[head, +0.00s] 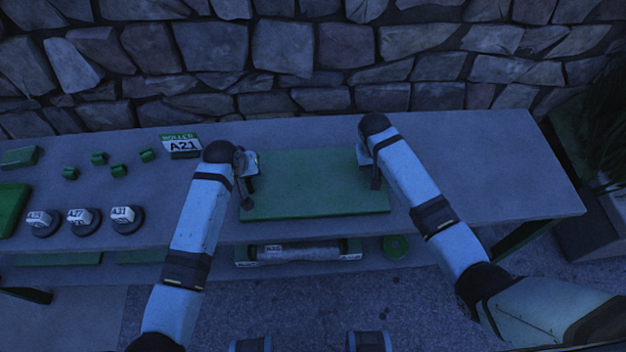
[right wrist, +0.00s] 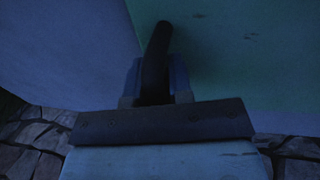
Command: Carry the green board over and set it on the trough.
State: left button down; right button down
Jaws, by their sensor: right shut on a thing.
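The green board (head: 315,190) lies flat, or nearly so, over the grey table between my two grippers. I cannot tell if it touches the table. My right gripper (head: 375,175) is shut on the board at its right side. In the right wrist view the board (right wrist: 240,60) fills the upper right, behind a dark finger. My left gripper (head: 247,185) is at the board's left edge; its jaws are too dark and small to read. A trough-like holder with a grey roller (head: 300,252) and white end labels sits below the table's front edge, partly hidden.
The grey table (head: 480,170) is clear on the right. An A21 sign (head: 180,145) stands left of the board. Several small green blocks (head: 118,170) and labelled dark round pieces (head: 83,220) are further left. A stone wall (head: 330,50) closes the back.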

pick_arm(q)
jog(key=shift+r, duration=0.1)
pick_arm(e)
jog(key=shift+w+d+r, duration=0.1)
jog(key=shift+r, duration=0.05)
